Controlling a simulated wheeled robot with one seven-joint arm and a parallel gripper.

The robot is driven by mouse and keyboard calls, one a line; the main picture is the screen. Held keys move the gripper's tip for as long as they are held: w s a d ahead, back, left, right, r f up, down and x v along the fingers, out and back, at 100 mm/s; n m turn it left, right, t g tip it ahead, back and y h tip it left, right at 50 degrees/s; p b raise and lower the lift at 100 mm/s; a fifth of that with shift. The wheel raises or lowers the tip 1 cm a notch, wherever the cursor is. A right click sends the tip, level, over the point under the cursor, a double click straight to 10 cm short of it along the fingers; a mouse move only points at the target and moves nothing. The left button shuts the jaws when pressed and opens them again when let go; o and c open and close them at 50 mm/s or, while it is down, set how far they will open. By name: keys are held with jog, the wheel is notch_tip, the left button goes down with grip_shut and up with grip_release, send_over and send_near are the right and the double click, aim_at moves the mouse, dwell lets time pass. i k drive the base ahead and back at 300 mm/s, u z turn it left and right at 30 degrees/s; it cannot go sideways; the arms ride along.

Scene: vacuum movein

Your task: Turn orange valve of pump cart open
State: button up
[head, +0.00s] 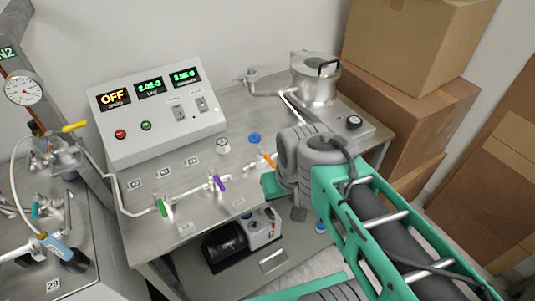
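The orange valve (267,158) is a small lever on the pipe run at the right part of the cart's top, just left of my wrist. Its handle is tilted, and its fitting below is partly hidden. The pump cart (239,202) is a grey metal bench with pipes along its top. My arm reaches in from the lower right. My grey wrist is right beside the orange valve, and a teal piece of my arm end shows below it. My fingertips cannot be made out, so neither their opening nor any contact with the valve shows.
A green valve (160,207) and a purple valve (219,183) sit left on the same pipe. A control box (157,111) reading OFF stands behind them. A metal chamber (316,78) is at the back right. Cardboard boxes (415,45) crowd the right; another bench (60,225) stands left.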

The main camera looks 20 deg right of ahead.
aim_at(260, 148)
jog(key=u, duration=0.2)
jog(key=k, duration=0.8)
jog(key=u, duration=0.8)
jog(key=i, duration=0.4)
jog(key=u, duration=0.05)
